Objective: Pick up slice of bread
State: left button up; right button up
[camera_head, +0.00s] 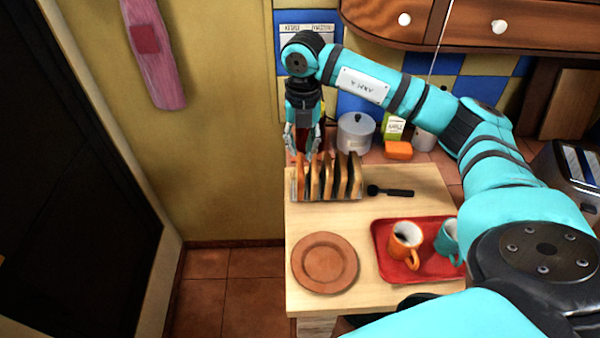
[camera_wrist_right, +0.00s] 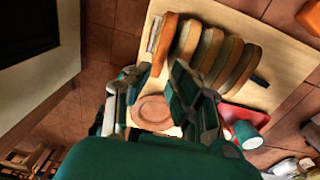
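Several slices of bread (camera_head: 328,178) stand upright in a row in a rack near the back left of the wooden counter top. The slices also show in the right wrist view (camera_wrist_right: 207,48). My right gripper (camera_head: 302,145) hangs down just behind and above the left end of the row. In the wrist view its two fingers (camera_wrist_right: 158,82) are spread apart, with the leftmost slice (camera_wrist_right: 166,42) beyond the gap between them. No bread is held. Whether a finger touches the slice cannot be told. My left gripper is not in view.
A brown plate (camera_head: 325,262) lies in front of the bread. A dark utensil (camera_head: 390,191) lies beside the rack. A metal pot (camera_head: 355,134) stands behind.

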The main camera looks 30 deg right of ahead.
aim_at(301, 166)
jog(key=shift+s+a+f+p, duration=0.1)
jog(key=shift+f+p, duration=0.4)
jog(key=shift+f, duration=0.4)
notch_tip(301, 166, down, 4)
jog(key=shift+r+p, duration=0.2)
jog(key=shift+p, duration=0.45)
jog(key=shift+f, duration=0.3)
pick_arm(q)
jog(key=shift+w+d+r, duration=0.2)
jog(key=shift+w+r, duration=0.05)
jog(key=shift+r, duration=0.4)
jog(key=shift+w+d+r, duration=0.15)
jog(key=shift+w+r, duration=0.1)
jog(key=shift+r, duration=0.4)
pick_arm(e)
grip_shut()
